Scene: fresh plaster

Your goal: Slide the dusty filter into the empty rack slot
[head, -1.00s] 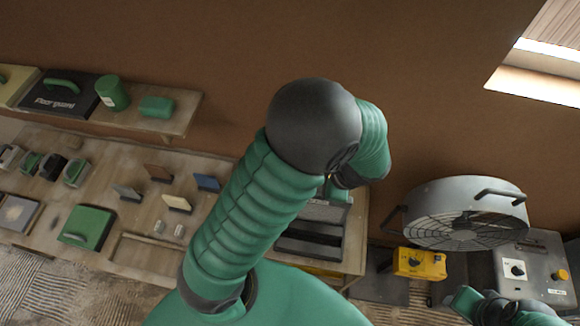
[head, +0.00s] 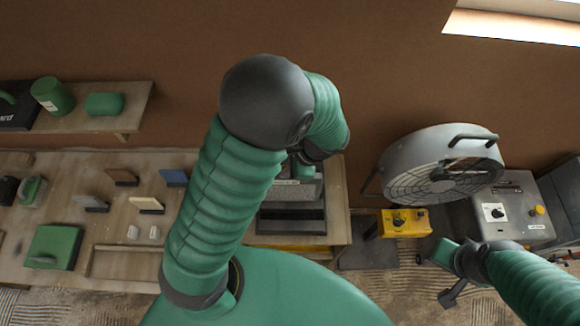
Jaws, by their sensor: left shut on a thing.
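My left gripper (head: 304,170) is mostly hidden behind my own green forearm and dark wrist. It is shut on the grey, dusty-looking filter (head: 298,188), of which only part shows. The filter is at the upper part of the dark rack (head: 290,222) on the right end of the bench. I cannot tell how far it is inside a slot. Dark openings show in the rack below it. My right gripper (head: 445,258) is at the lower right, apart from the rack; its jaw gap is unclear.
A drum fan (head: 440,170) stands right of the rack, with a yellow control box (head: 405,222) and a grey machine (head: 515,215) nearby. A green case (head: 54,247) and several small blocks lie on the bench (head: 120,262). A shelf (head: 130,115) holds green containers.

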